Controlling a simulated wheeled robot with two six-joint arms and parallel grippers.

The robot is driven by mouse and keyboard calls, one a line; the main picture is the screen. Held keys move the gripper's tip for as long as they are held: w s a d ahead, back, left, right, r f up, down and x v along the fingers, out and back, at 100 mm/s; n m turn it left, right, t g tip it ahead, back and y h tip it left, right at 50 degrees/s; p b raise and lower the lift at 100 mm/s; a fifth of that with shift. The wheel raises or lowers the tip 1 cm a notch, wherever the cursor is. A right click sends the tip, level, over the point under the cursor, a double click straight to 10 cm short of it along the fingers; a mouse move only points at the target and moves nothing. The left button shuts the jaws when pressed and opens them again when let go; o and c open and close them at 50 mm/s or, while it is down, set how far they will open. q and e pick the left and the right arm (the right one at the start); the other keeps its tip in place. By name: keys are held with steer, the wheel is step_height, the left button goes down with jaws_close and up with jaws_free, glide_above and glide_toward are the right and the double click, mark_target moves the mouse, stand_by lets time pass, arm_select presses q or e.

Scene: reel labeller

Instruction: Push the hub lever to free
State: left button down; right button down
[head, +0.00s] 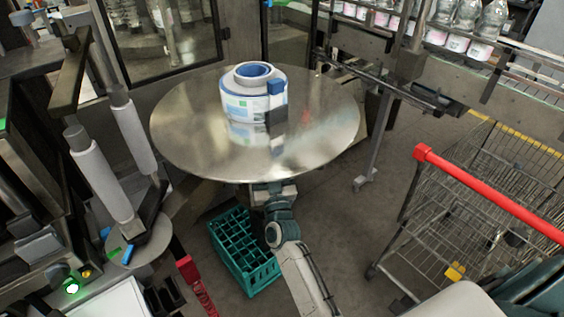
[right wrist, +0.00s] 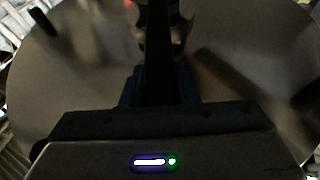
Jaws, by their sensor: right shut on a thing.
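A large shiny metal disc (head: 190,125) lies flat in the middle of the head view, with a white label roll with blue rings (head: 240,100) on it. A blue piece (head: 276,87) sits at the roll's right side, above a dark block. My right gripper (head: 268,190) is under the disc's near edge, its fingertips hidden there. In the right wrist view it is shut on a dark upright bar (right wrist: 160,50), probably the hub lever, before the disc's underside (right wrist: 60,75). That view is dark, so the lever's position cannot be told. My left gripper is not in view.
A teal crate (head: 240,255) stands on the floor under the disc. White rollers (head: 100,180) and a machine panel with a green light (head: 72,288) are at left. A trolley with a red handle (head: 490,195) stands right, below a conveyor of bottles (head: 480,45).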

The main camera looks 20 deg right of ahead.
steer(key=shift+f, duration=0.1)
steer(key=c, duration=1.5)
jaws_free()
steer(key=shift+c, duration=0.2)
steer(key=o, duration=0.3)
steer(key=shift+a, duration=0.1)
steer(key=shift+o, duration=0.6)
steer(key=shift+a, duration=0.15)
steer(key=shift+s+f, duration=0.2)
steer(key=shift+s, duration=0.15)
steer(key=b+v, duration=0.3)
steer(key=v, duration=0.7)
steer(key=shift+r, duration=0.15)
